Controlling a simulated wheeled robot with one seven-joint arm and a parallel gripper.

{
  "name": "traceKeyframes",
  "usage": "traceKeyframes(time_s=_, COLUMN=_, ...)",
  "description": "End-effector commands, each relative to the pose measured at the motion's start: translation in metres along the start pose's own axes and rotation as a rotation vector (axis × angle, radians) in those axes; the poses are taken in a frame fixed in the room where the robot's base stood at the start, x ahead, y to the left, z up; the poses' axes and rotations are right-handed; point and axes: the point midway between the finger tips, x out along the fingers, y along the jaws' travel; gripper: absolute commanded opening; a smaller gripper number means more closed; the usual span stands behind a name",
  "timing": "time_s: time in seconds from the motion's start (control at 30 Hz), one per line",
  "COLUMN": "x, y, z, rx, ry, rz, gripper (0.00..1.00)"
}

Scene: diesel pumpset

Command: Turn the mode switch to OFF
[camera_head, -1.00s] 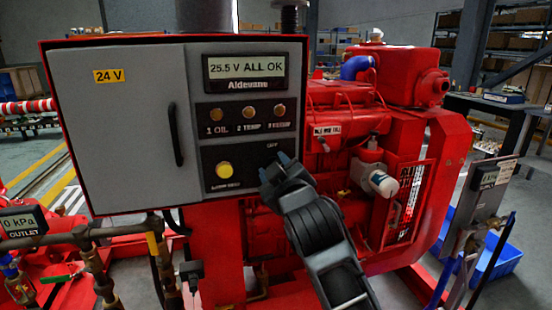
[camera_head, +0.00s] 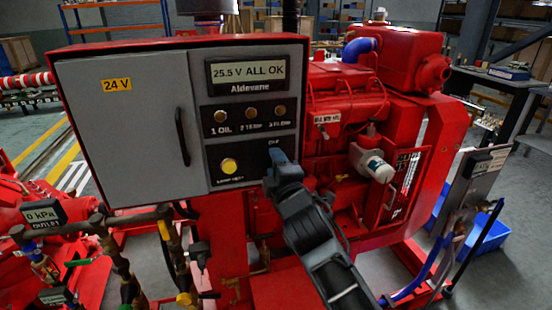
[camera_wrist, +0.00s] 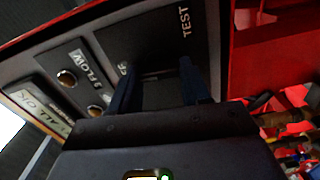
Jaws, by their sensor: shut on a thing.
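The mode switch sits at the lower right of the control panel (camera_head: 218,118) on the grey cabinet. My gripper covers the switch in the head view, so its pointer cannot be read. A small label that looks like OFF (camera_head: 275,141) shows just above my fingertips. My gripper (camera_head: 279,160) is at the panel face and shut on the switch. In the wrist view my two dark blue fingers (camera_wrist: 158,82) stand on both sides of a dark shape between them, with a TEST label (camera_wrist: 185,22) beyond.
A yellow round button (camera_head: 229,166) is left of my gripper on the panel. Three indicator lamps (camera_head: 250,114) and a display (camera_head: 245,72) reading 25.5 V ALL OK sit above. The red engine (camera_head: 345,100) stands close on the right. The cabinet door handle (camera_head: 182,137) is at the left.

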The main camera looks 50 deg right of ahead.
Motion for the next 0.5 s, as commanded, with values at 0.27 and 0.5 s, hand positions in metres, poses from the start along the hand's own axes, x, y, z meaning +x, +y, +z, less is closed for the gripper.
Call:
traceKeyframes(time_s=0.27, x=0.0001, y=0.0003, z=-0.0017, rx=-0.063, ry=0.003, rz=0.001, gripper=0.16)
traceKeyframes(time_s=0.5, x=0.0001, y=-0.0004, z=-0.0018, rx=-0.069, ry=0.004, rz=0.001, gripper=0.16)
